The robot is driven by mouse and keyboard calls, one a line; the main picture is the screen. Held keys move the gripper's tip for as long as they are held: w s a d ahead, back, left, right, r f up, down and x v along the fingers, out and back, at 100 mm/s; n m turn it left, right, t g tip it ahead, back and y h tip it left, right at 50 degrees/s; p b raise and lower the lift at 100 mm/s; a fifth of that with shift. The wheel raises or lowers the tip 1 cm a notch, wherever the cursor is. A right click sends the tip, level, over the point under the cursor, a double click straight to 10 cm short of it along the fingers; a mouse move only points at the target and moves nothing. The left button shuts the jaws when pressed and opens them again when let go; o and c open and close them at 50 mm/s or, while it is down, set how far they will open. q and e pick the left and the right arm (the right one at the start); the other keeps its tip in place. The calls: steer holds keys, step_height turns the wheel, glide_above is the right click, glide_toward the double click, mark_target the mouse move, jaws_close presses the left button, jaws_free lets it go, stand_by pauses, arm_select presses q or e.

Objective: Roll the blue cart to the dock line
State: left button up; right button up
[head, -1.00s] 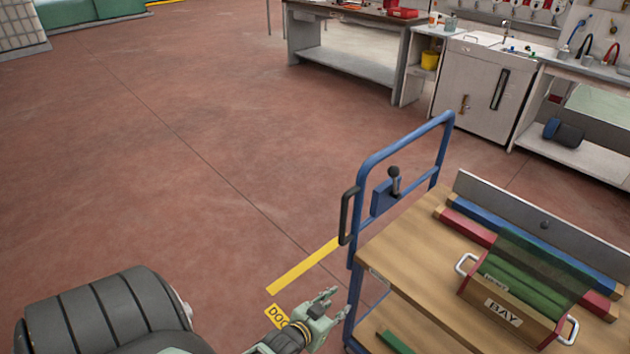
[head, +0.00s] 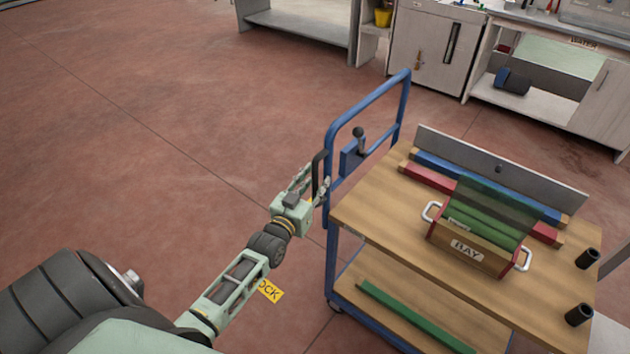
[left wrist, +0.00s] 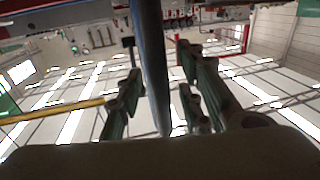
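The blue cart (head: 333,240) stands at right with a wooden top, a lower shelf and a blue push frame. In the left wrist view a blue-grey bar (left wrist: 150,70) runs between the open fingers, with a gap visible on the right. My right gripper is out of view.
The cart carries a wooden "BAY" box (head: 465,250) with green contents, red and blue bars, and black cups (head: 579,314). A green strip (head: 415,318) lies on its lower shelf. A lever (head: 358,138) is on the push frame. Cabinets (head: 430,45) line the back. Floor at left is clear.

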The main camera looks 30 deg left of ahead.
arm_select(q)
steer(key=shift+w, duration=0.2)
steer(key=shift+c, duration=0.4)
jaws_close()
